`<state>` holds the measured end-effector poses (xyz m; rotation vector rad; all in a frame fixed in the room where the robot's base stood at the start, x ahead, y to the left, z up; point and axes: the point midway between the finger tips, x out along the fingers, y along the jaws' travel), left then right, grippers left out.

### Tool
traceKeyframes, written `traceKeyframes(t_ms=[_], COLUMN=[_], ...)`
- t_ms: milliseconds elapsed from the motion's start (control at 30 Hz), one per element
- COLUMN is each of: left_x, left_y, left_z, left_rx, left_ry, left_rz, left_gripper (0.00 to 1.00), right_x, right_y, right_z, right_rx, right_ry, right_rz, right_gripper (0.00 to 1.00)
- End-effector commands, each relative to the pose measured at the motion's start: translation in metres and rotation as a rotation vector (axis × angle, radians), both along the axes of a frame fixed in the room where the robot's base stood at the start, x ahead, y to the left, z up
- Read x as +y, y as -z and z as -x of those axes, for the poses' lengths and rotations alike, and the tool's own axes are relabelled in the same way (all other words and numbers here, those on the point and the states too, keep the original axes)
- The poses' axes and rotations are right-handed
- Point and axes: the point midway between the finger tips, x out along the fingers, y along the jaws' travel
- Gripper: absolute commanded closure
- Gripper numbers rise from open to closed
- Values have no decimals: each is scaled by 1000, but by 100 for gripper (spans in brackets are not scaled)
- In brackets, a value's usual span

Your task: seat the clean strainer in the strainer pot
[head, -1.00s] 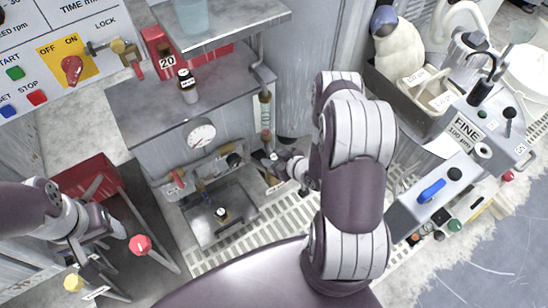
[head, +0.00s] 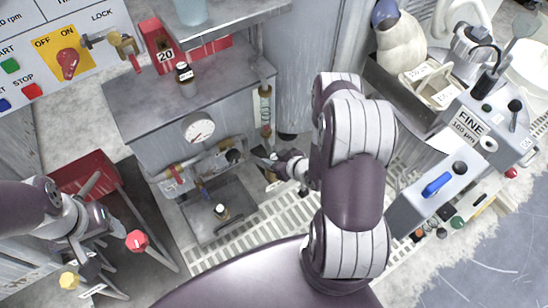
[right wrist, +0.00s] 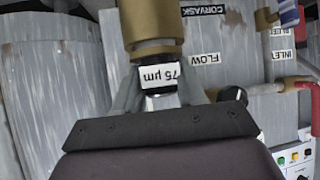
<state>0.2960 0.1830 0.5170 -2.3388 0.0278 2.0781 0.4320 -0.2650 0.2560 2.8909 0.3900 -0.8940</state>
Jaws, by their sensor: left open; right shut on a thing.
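My right gripper (head: 268,160) is by the right end of the pipework under the grey shelf. In the right wrist view it is shut on a part with a white "75 µm" label (right wrist: 160,76), seemingly the strainer. A brass cylinder (right wrist: 150,27) lies just beyond the label; I cannot tell whether it is the pot or part of what I hold. The strainer's mesh and lower part cannot be made out. My left gripper (head: 90,262) is at the lower left near the red and yellow knobs, open and apparently empty.
A dial gauge (head: 198,128) and valves sit under the shelf (head: 135,100), above a metal tray (head: 190,226). A blue-handled box (head: 412,205) is at the right. A red handle (right wrist: 292,82) borders the wrist view.

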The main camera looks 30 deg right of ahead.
Motion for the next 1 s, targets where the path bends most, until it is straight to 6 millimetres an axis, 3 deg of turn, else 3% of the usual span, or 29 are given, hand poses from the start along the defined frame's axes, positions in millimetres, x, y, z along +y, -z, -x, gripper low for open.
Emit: traceKeyframes(t_ms=[167,200,267,533,667,1000], left_x=[0,0,0,0,0,0], left_y=[4,3,3,2,-7,-55], left_z=[0,0,0,0,0,0], left_rx=[0,0,0,0,0,0], left_ry=[0,0,0,0,0,0], left_rz=[0,0,0,0,0,0], left_gripper=[39,39,39,39,39,39], right_x=[0,0,0,0,-3,-22], right_y=[5,4,4,3,-6,-57], right_z=[0,0,0,0,9,75], right_rx=[-1,-1,-1,0,1,0], right_ry=[0,0,0,0,3,8], right_rz=[0,0,0,0,-2,-1], right_gripper=[94,47,30,30,30,30])
